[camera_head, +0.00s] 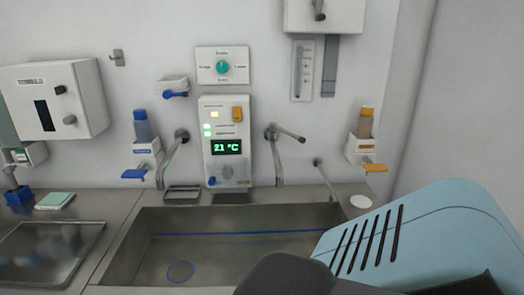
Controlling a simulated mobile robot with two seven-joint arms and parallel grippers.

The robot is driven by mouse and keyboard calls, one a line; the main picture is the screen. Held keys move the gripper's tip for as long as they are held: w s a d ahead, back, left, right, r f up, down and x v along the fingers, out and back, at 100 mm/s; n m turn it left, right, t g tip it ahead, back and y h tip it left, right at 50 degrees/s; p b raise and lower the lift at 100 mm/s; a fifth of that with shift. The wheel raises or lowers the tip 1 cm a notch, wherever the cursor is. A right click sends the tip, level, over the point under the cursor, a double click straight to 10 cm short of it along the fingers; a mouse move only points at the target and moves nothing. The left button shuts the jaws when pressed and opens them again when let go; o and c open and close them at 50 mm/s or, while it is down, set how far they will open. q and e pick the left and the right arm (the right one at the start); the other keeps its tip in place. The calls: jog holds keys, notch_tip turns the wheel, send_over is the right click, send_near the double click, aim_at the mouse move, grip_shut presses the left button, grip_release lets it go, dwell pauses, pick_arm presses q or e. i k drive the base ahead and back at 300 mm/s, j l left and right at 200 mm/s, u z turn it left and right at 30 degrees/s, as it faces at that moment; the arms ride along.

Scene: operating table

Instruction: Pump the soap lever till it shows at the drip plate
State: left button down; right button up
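Two wall dispensers show in the head view. The left one has a blue bottle (143,127) on a white bracket, with a blue lever (134,174) sticking out below it. The right one has an amber bottle (366,122) with an orange cap, and an orange lever (375,168) below. A small white round plate (361,201) lies on the counter below the right dispenser; I see no clear soap on it. The task does not say which lever is meant. Neither gripper shows; a light blue part of my own arm fills the lower right.
A steel sink (230,219) with a blue ring (180,271) inside spans the middle. Taps (279,155) and a control panel (226,147) reading 21 °C are above it. A white wall box (54,98) hangs left. A green-topped pad (55,201) lies on the left counter.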

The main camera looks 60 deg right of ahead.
aim_at(370, 167)
jog(key=z, duration=2.7)
jog(key=i+l+z, duration=0.15)
jog(key=z, duration=0.15)
jog(key=i, duration=0.05)
